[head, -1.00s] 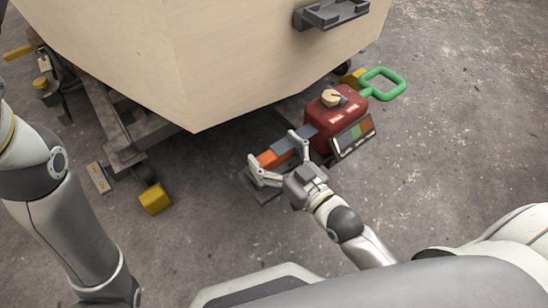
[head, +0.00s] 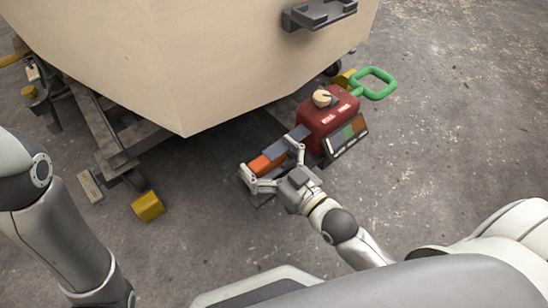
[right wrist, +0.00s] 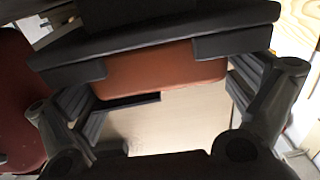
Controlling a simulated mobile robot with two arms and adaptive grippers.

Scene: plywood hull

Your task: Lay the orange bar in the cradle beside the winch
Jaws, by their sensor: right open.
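The orange bar (head: 264,164) lies low beside the red winch (head: 328,118), among dark grey cradle parts (head: 280,149). My right gripper (head: 269,162) is open, with one finger on each side of the bar's near side. In the right wrist view the orange bar (right wrist: 160,72) shows between dark grey blocks, under a long dark grey piece (right wrist: 160,32). The open fingers stand apart at left and right, with no clear contact on the bar. How fully the bar is seated is hard to tell. My left gripper is out of view; only its arm shows.
The plywood hull (head: 165,60) overhangs the cradle area, with a grey bracket (head: 320,14) on its side. A green handle (head: 373,84) sticks out behind the winch. A yellow block (head: 148,207) and a metal frame (head: 105,135) are to the left. Concrete floor at the right is clear.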

